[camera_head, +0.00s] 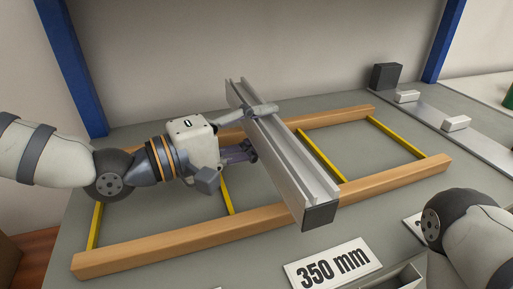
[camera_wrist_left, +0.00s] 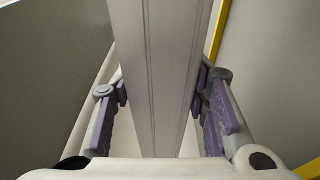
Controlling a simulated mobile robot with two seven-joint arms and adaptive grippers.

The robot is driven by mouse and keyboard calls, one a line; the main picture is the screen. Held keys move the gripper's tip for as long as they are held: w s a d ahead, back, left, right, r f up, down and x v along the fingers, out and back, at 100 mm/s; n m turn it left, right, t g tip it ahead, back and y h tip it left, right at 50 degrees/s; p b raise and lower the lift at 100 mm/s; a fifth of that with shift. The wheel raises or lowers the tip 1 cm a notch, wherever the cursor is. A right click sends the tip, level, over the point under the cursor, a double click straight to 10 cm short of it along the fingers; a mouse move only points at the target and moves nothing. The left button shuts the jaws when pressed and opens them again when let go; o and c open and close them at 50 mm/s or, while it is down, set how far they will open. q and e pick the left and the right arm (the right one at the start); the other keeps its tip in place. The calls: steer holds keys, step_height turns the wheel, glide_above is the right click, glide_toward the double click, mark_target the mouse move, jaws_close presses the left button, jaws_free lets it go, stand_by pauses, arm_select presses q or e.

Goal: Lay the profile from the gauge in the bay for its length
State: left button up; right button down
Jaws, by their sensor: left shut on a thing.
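My left gripper (camera_head: 251,132) is shut on a grey aluminium profile (camera_head: 285,160), with one finger on each side. The profile has a dark end cap facing the front and runs from the back toward the front right. It appears above the wooden frame, crossing both rails in the picture; its exact height is unclear. In the left wrist view the profile (camera_wrist_left: 165,60) passes between the pads. The frame (camera_head: 130,255) has yellow dividers (camera_head: 320,155) marking off bays. A "350 mm" sign (camera_head: 332,265) lies in front. My right arm shows at the lower right; its gripper is out of view.
At the right back, a metal strip (camera_head: 445,112) carries a black block (camera_head: 386,76) and white blocks (camera_head: 456,123), possibly the gauge. A second sign (camera_head: 413,226) is partly hidden by my right arm. A grey tray (camera_head: 400,280) is cut off at the bottom. Blue posts (camera_head: 72,70) flank the back.

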arm_select(q)
steer(key=shift+w+a+f, duration=0.15)
steer(key=shift+a+f, duration=0.05)
steer(key=shift+f, duration=0.8)
steer(key=shift+w+a+f, duration=0.1)
steer(key=shift+a+f, duration=0.05)
steer(key=shift+f, duration=0.8)
steer(key=shift+f+b, duration=0.15)
steer(key=shift+b, duration=0.2)
steer(key=o, duration=1.4)
steer(key=shift+a+r, duration=0.15)
steer(key=shift+r, duration=0.05)
steer(key=p+v, duration=0.1)
steer(key=v, duration=0.9)
steer(key=shift+s+a+r, duration=0.1)
steer(key=shift+s+a, duration=0.5)
steer(key=shift+a, duration=0.05)
